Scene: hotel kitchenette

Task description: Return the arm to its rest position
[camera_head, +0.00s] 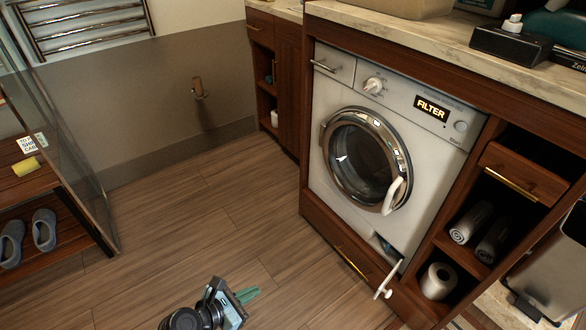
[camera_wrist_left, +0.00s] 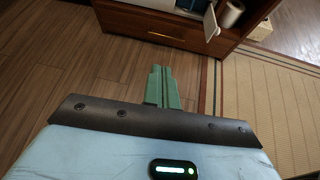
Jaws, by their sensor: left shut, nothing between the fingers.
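My left gripper (camera_head: 248,295) is low over the wooden floor at the bottom of the head view. It is shut and empty, its green fingers together and apart from the furniture. In the left wrist view the shut fingers (camera_wrist_left: 160,82) point towards the wooden cabinet base. The rest of my left arm is mostly out of the picture. My right gripper is not in view.
A washing machine (camera_head: 392,130) has its round door shut and its display reads FILTER. Its small lower flap (camera_head: 388,279) hangs open. Shelves with a paper roll (camera_head: 438,281) are right. A slipper rack (camera_head: 67,240) is left. Floor between is clear.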

